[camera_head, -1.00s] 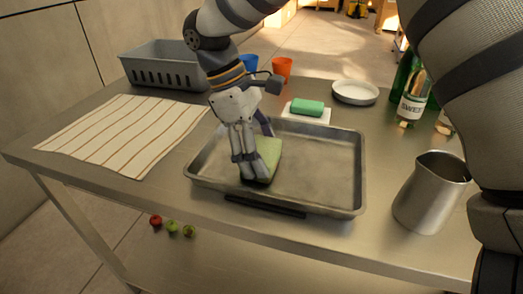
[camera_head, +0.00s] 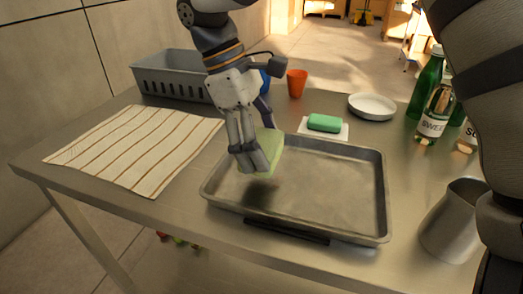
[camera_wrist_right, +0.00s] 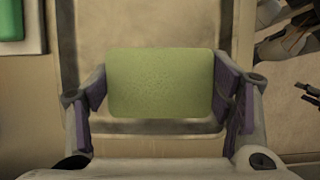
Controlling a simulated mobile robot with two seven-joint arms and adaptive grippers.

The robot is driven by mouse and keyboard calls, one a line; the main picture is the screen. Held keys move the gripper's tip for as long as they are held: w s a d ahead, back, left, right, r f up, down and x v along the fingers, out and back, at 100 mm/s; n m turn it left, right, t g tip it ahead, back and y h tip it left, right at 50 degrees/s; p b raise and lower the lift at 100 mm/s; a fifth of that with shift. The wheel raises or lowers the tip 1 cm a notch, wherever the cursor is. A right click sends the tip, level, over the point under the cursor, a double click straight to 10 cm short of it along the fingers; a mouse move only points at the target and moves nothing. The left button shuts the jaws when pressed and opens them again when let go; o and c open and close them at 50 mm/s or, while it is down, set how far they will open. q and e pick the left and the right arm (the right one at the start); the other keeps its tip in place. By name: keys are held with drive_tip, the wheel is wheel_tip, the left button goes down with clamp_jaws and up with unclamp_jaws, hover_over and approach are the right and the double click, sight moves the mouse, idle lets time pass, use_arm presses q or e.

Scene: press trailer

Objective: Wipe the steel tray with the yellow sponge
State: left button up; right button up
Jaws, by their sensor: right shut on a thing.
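The steel tray (camera_head: 335,229) lies on the metal table in the middle of the head view, with a dull, faintly blotchy floor. My right gripper (camera_head: 258,146) reaches down over the tray's left part. It is shut on a yellow-green sponge (camera_head: 271,150), held tilted and seemingly just above the tray floor, with a dark patch or shadow below it. In the right wrist view the sponge (camera_wrist_right: 160,83) sits between the two purple-padded fingers, with the tray floor behind it. My left gripper is not seen.
A striped cloth (camera_head: 135,150) lies left of the tray, a grey basket (camera_head: 170,82) behind it. Behind the tray are an orange cup (camera_head: 297,83), a green block (camera_head: 324,123) and a white dish (camera_head: 372,106). A steel pitcher (camera_head: 455,222) and green bottles (camera_head: 437,105) stand right.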

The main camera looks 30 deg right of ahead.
drive_tip(key=shift+r, duration=1.4)
